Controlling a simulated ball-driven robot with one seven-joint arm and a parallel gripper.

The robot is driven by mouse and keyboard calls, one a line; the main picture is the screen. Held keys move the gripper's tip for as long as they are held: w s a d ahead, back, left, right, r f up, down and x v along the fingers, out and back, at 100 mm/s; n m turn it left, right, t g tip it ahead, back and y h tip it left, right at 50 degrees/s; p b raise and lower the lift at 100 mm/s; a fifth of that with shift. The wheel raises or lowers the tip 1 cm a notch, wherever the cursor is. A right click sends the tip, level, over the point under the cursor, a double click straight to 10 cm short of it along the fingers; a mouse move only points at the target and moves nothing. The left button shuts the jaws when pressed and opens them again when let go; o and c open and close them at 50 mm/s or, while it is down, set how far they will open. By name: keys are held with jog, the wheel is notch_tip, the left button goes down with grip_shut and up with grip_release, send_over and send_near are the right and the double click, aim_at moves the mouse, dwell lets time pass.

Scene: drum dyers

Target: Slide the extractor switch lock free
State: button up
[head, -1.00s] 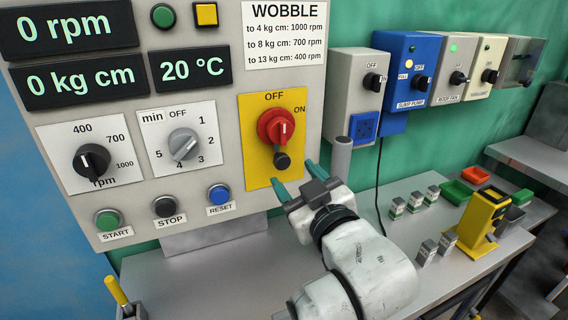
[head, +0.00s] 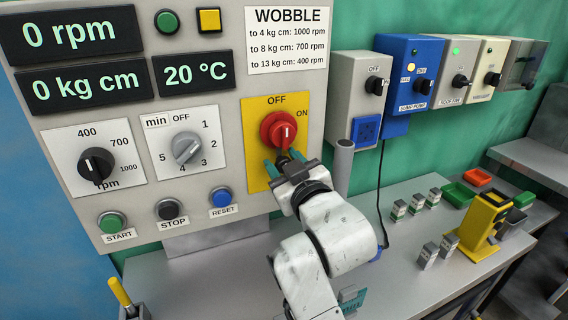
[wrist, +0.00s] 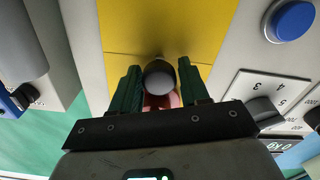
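In the wrist view my gripper (wrist: 160,83) has one finger on each side of the knob, with very little gap. I cannot tell whether either finger touches it.
Left of the plate are the dials and the START, STOP and RESET (head: 221,196) buttons. A grey upright cylinder (head: 343,168) stands close right of my gripper. The bench (head: 215,280) below holds small boxes and a yellow stand (head: 484,222) at the right.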

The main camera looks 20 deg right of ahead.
grip_shut()
dwell(0.3)
notch_tip(320, 180, down, 2)
jog(key=shift+f+b, duration=0.15)
jog(key=shift+b, duration=0.45)
jog(key=shift+o, duration=1.6)
grip_release()
jog(key=shift+s, duration=0.1)
jog(key=s+b, duration=0.1)
jog(key=s, duration=0.9)
jog(key=shift+s, duration=0.35)
